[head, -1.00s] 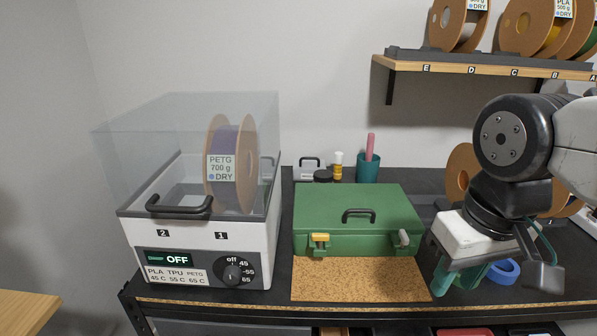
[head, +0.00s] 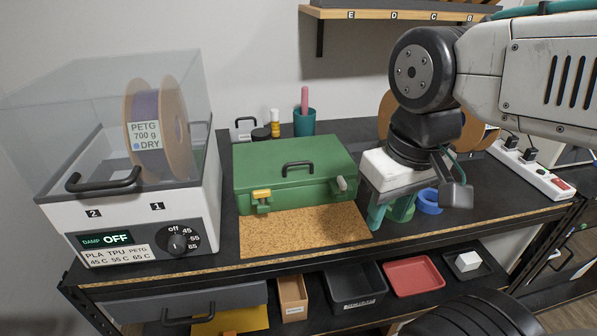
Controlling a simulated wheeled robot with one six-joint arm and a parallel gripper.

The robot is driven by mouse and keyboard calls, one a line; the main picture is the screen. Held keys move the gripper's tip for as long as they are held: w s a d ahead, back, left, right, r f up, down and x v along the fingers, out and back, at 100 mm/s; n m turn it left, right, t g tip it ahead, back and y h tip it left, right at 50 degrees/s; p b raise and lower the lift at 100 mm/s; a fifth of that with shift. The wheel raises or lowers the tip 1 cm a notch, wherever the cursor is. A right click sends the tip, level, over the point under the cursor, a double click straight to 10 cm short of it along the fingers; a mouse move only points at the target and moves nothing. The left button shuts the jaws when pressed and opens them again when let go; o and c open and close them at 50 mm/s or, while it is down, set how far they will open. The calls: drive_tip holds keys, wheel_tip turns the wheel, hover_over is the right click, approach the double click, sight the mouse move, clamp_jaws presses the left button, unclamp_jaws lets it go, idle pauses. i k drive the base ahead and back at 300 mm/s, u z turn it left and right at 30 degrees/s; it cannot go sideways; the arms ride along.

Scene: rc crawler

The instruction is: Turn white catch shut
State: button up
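A green case (head: 300,170) with a black handle stands closed on the bench, in the head view. The white catch (head: 342,184) is at the right end of its front face and looks tilted. A yellow catch (head: 262,197) is at the left end of the front. My gripper (head: 391,214), with a white body and teal fingers, points down just right of the case, apart from the white catch. Its fingers look spread with nothing between them, though the far finger is partly hard to make out.
A cork mat (head: 305,232) lies in front of the case. A filament dryer (head: 130,215) stands at the left. A blue tape roll (head: 429,202) lies right of my gripper. A teal cup (head: 304,124) and small bottles stand behind the case. Trays (head: 412,277) sit below.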

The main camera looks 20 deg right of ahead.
sight(342, 185)
drive_tip(key=u, duration=1.15)
drive_tip(key=k, duration=0.85)
drive_tip(key=z, duration=0.95)
drive_tip(key=i, duration=0.5)
